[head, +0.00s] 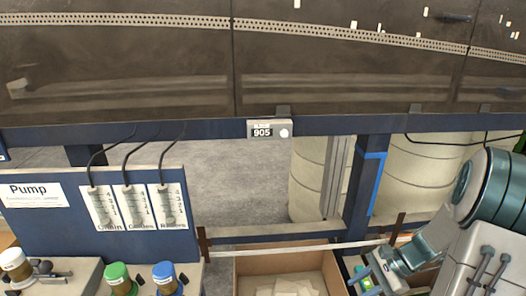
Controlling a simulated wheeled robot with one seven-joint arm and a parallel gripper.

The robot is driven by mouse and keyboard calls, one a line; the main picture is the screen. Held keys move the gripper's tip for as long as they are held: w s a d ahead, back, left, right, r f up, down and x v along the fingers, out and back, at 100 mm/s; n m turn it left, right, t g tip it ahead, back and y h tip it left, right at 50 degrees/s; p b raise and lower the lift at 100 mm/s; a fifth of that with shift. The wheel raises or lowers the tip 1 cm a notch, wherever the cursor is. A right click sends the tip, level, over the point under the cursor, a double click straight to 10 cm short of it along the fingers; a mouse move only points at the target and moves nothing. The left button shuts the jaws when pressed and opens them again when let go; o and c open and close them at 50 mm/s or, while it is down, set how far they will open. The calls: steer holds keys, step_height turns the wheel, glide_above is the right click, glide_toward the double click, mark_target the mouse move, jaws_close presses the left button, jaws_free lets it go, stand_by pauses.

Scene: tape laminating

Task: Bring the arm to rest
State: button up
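My arm, teal and grey, comes in from the right edge and bends down toward the lower middle right. Its far end, where my gripper (374,284) is, lies low in the picture, close to the right side of an open cardboard box (240,264). The fingers are small and partly cut off by the bottom edge, so I cannot tell whether they are open or shut. I see nothing clearly held.
A white strip (300,248) runs between two brown posts over the box, which holds pale sheets (285,288). A blue pump panel (60,230) and capped bottles (118,276) stand at left. A blue upright (366,185) and a dark conveyor (340,70) lie behind.

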steer(key=s+a+r+n+t+h+p, duration=0.1)
steer(key=s+a+r+n+h+p, duration=0.1)
steer(key=r, duration=0.8)
steer(key=s+a+r+n+h+p, duration=0.3)
steer(key=s+a+r+n+p, duration=0.2)
steer(key=r, duration=0.5)
steer(key=s+a+r+n+t+h+p, duration=0.1)
steer(key=s+a+r+n+h+p, duration=0.2)
steer(key=r+n+p, duration=0.3)
step_height(320, 180, up, 4)
steer(key=shift+s+a+f+n+t+p, duration=0.15)
steer(key=shift+s+n+t+p, duration=0.2)
steer(key=shift+s+n, duration=0.5)
steer(key=shift+w, duration=0.15)
